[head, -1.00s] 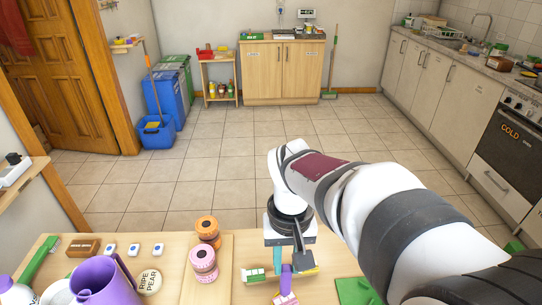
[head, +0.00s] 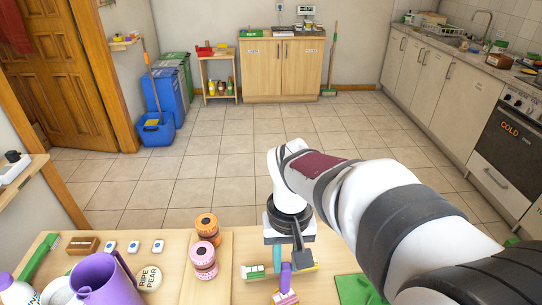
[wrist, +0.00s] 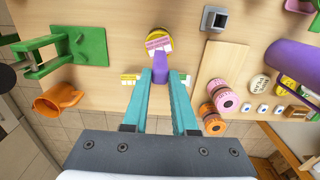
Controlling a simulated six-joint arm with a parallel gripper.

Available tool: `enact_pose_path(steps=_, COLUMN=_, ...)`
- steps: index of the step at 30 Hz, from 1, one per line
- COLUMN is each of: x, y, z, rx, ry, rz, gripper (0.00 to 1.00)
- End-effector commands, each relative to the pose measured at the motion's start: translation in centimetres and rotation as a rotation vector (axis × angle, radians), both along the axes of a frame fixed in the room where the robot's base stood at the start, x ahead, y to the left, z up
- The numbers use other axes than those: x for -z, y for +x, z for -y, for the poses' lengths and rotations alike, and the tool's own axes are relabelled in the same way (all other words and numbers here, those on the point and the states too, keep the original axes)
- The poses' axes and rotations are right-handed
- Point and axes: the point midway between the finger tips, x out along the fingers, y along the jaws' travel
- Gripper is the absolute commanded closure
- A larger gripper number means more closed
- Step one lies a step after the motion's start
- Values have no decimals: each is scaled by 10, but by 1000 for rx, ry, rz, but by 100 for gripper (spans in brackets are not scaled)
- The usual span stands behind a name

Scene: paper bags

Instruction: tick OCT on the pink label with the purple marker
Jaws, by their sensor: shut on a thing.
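My gripper (wrist: 160,82) is shut on the purple marker (wrist: 159,62), which sits between the tips of its two teal fingers. The marker also shows below my wrist in the head view (head: 285,273). The pink label (wrist: 158,43) lies just beyond the marker's far end in the wrist view, and at the bottom edge of the head view (head: 285,297). The marker overlaps the label's near edge in the picture; I cannot tell whether its tip touches. The print on the label is too small to read, and the marker hides part of it.
Other small labels lie left (wrist: 130,78) and right of the fingers. Pink (wrist: 227,101) and orange rolls stand on a board. A purple jug (head: 103,281) stands at the left. An orange mug (wrist: 57,99) and green stand (wrist: 88,45) are on the wrist view's left.

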Motion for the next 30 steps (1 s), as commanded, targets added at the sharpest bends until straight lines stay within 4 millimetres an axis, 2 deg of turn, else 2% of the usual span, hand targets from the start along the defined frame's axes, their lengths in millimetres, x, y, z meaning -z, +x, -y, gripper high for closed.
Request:
enact_pose_path(steps=25, x=8, y=0, z=0, rx=-1, ry=0, rz=-1, gripper=100)
enact_pose_path(steps=30, x=-6, y=1, z=0, rx=-1, ry=0, rz=2, gripper=100)
